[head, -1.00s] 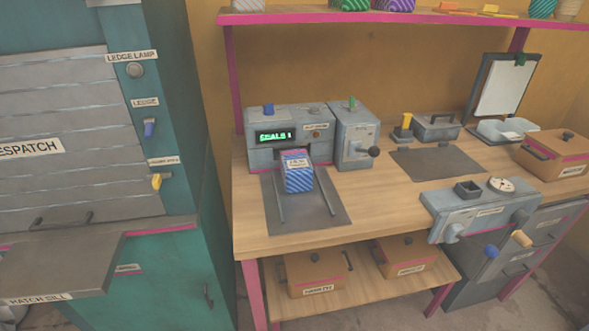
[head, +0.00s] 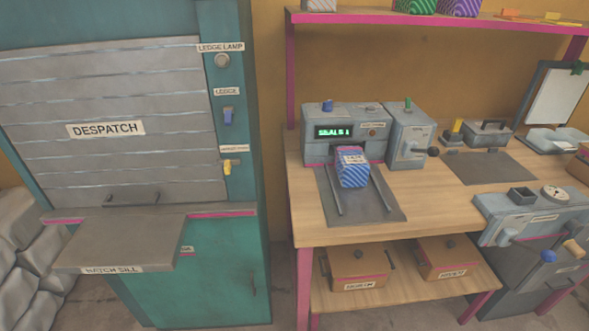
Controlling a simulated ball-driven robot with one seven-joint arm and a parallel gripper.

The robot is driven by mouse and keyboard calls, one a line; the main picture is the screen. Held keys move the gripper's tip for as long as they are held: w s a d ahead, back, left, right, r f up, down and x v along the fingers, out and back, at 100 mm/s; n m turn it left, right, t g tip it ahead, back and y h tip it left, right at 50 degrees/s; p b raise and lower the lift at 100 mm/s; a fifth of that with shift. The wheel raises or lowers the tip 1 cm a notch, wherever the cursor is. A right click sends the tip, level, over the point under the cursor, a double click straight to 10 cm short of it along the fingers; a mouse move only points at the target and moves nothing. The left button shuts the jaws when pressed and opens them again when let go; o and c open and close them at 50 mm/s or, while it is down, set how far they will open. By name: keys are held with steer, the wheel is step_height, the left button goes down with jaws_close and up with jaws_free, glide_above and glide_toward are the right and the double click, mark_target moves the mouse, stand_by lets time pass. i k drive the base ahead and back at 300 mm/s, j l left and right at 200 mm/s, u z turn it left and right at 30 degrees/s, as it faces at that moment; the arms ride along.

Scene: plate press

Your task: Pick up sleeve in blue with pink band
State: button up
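A blue and white striped sleeve (head: 353,172) with a pinkish band near its top and a small pale label stands on the bench. It sits at the front of a grey machine with a green lit display (head: 333,132), at the back end of a dark mat (head: 372,209) between two thin rails. My gripper is not in the head view, so its place relative to the sleeve does not show.
The wooden bench (head: 430,212) has bare wood around the mat. A grey control box (head: 530,214) is at its right front. The despatch hatch with its sill (head: 120,250) stands left. Lidded boxes (head: 357,268) sit on the lower shelf. Striped sleeves (head: 459,8) stand on the upper shelf.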

mark_target(352, 168)
steer(key=i+l+u, duration=0.1)
steer(key=l+u, duration=0.5)
steer(key=u, duration=0.15)
steer(key=i+l+u, duration=0.1)
steer(key=l+u, duration=0.55)
steer(key=u, duration=0.15)
